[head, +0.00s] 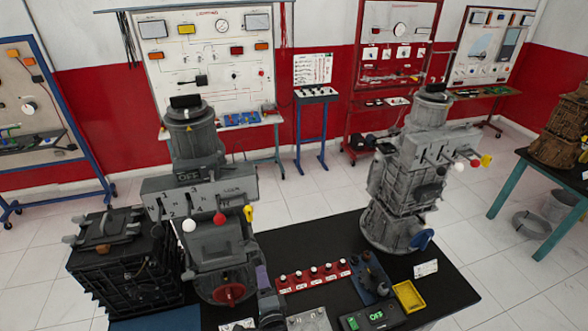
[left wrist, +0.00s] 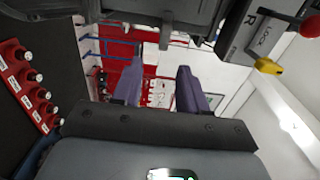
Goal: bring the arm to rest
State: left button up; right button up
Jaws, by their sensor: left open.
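My left gripper (head: 263,278) shows in the head view by its purple finger, low at the front middle beside the left grey gearbox unit (head: 205,225). The rest of that arm is hard to make out. In the left wrist view the two purple fingers (left wrist: 160,84) stand apart with nothing between them, so it is open and empty. A dark part of a machine crosses the top of that view, with a red knob (left wrist: 308,25) and a yellow knob (left wrist: 268,66) at the upper right. My right gripper is in neither view.
A red strip with several black knobs (head: 312,276) lies right of the gripper on the black table (head: 450,288). A yellow tray (head: 409,297), a second grey gearbox unit (head: 405,180) and a black engine block (head: 125,265) stand nearby. Open tiled floor (head: 320,195) lies behind.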

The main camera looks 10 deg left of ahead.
pick_arm(q)
jog(key=s+a+f+n+g+h+p, duration=0.1)
jog(key=s+a+f+g+p, duration=0.2)
jog(key=s, duration=0.6)
jog(key=s+a+f+n+g+h+p, duration=0.1)
jog(key=s+a+f+p, duration=0.1)
jog(key=s+a+f, duration=0.5)
jog(key=s+d+r+n+g+h+p, duration=0.2)
jog(key=s+r+n+g+h, duration=0.3)
jog(key=s+r, duration=1.1)
jog(key=s+d+n+g, duration=0.1)
jog(key=n+g, duration=0.2)
jog(key=n, duration=0.1)
jog(key=shift+s+d+g+h, duration=0.2)
jog(key=shift+s+g+h, duration=0.1)
jog(key=shift+h, duration=0.1)
